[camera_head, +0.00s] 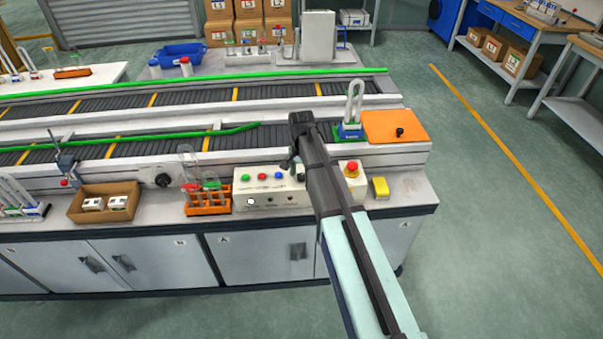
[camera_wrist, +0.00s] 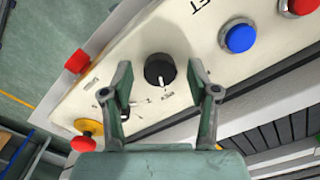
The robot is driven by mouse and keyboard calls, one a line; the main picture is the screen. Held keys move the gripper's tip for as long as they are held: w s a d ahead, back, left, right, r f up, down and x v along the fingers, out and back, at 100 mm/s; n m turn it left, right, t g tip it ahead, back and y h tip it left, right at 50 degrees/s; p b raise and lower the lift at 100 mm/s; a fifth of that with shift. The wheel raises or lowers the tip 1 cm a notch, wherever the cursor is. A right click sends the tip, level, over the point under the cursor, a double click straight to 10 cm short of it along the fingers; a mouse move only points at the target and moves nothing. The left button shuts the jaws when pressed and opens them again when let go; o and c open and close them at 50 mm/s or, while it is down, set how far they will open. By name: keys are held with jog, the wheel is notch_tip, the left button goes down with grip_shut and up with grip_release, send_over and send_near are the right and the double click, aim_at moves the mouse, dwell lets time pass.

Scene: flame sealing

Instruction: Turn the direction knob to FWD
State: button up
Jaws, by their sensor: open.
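The direction knob (camera_wrist: 158,70) is a round black dial on the white control panel (camera_wrist: 190,35), seen in the wrist view. A small white mark shows on its lower edge, pointing down in the picture; the lettering around it is too small to read. My gripper (camera_wrist: 158,82) is open, with one fingertip on each side of the knob in the picture. I cannot tell whether either finger touches it. In the head view my gripper (camera_head: 291,160) hangs over the right part of the panel (camera_head: 262,188), and my arm hides the knob there.
Green (camera_head: 245,177), red (camera_head: 262,177) and blue (camera_head: 279,176) buttons line the panel's left part. A red emergency stop (camera_head: 352,168) stands right of my arm. An orange tube rack (camera_head: 207,200) stands left of the panel. The conveyor (camera_head: 180,145) runs behind.

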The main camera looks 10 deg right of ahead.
grip_shut()
jog(key=shift+n, duration=0.3)
jog(key=n+b, duration=0.1)
jog(key=n, duration=0.4)
jog(key=shift+f, duration=0.1)
jog(key=n+b, duration=0.1)
jog(key=n, duration=0.5)
jog(key=shift+n, duration=0.3)
dwell(0.4)
